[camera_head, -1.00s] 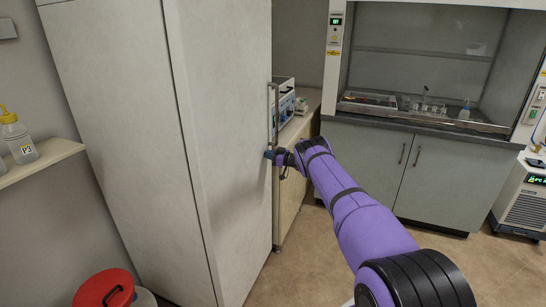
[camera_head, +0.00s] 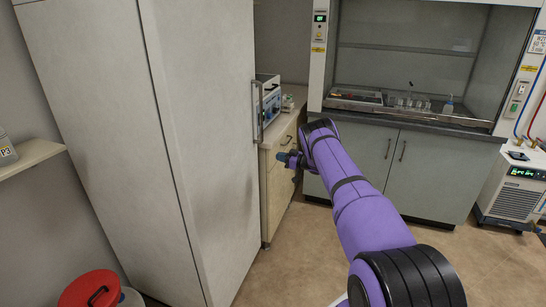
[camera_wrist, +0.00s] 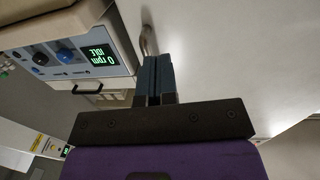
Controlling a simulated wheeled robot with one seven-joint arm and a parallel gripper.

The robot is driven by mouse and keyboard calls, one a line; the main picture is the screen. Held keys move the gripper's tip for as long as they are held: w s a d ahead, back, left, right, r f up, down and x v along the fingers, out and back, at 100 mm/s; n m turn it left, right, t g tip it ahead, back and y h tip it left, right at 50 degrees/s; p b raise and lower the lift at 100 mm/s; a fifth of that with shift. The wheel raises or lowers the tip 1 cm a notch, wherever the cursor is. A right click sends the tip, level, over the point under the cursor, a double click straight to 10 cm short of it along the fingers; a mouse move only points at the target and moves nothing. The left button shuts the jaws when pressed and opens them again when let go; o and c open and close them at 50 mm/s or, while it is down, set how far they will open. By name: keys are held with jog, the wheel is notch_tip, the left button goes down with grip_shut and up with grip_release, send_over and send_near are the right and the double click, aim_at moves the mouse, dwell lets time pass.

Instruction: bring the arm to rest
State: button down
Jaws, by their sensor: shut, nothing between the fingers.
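My gripper (camera_head: 283,157) is at the end of my purple arm, in the gap between the tall white cabinet and the fume hood bench. It is to the right of the cabinet's vertical handle (camera_head: 258,110) and looks apart from it. In the wrist view my gripper (camera_wrist: 155,62) has its two dark fingers together with nothing between them. The cabinet handle (camera_wrist: 146,42) shows just beyond the fingertips in that view. The arm is stretched out forward.
The tall cabinet (camera_head: 205,130) stands shut close on the left. A counter (camera_head: 285,125) carries an instrument (camera_wrist: 70,45) with an IDLE display. The fume hood (camera_head: 410,60) is at the back, a chiller (camera_head: 515,190) at right. A red-lidded bin (camera_head: 90,288) is front left. The floor (camera_head: 300,265) is clear.

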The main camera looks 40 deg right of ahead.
jog(key=w+a+r+m+t+h, duration=0.15)
jog(key=r+h, duration=0.25)
jog(key=r, duration=0.9)
jog(key=w+r+m+h, duration=0.2)
jog(key=w+r+h, duration=0.15)
jog(key=r, duration=1.05)
jog(key=s+a+r+m+g+h, duration=0.15)
jog(key=s+a+r, duration=0.3)
jog(key=r, duration=0.45)
jog(key=s+a+r+m+g+h, duration=0.1)
jog(key=s+a+r+m+h, duration=0.2)
jog(key=s+r, duration=0.45)
jog(key=s+a+r+g, duration=0.2)
jog(key=s+a+r, duration=0.2)
jog(key=s+a, duration=0.55)
jog(key=s+a+r+g, duration=0.25)
jog(key=s+a, duration=0.35)
jog(key=s, duration=0.6)
jog(key=s+a+f+g+y, duration=0.1)
jog(key=s+a, duration=0.3)
jog(key=s, duration=0.5)
jog(key=s+a+f+n+g+y, duration=0.1)
jog(key=s+a+f+g, duration=0.1)
jog(key=s, duration=0.8)
jog(key=s+a+f+n+g+y, duration=0.1)
jog(key=s+a+f, duration=0.3)
jog(key=s, duration=0.6)
jog(key=shift+s+a+g, duration=0.2)
jog(key=shift+a+g, duration=0.35)
jog(key=shift+a, duration=0.6)
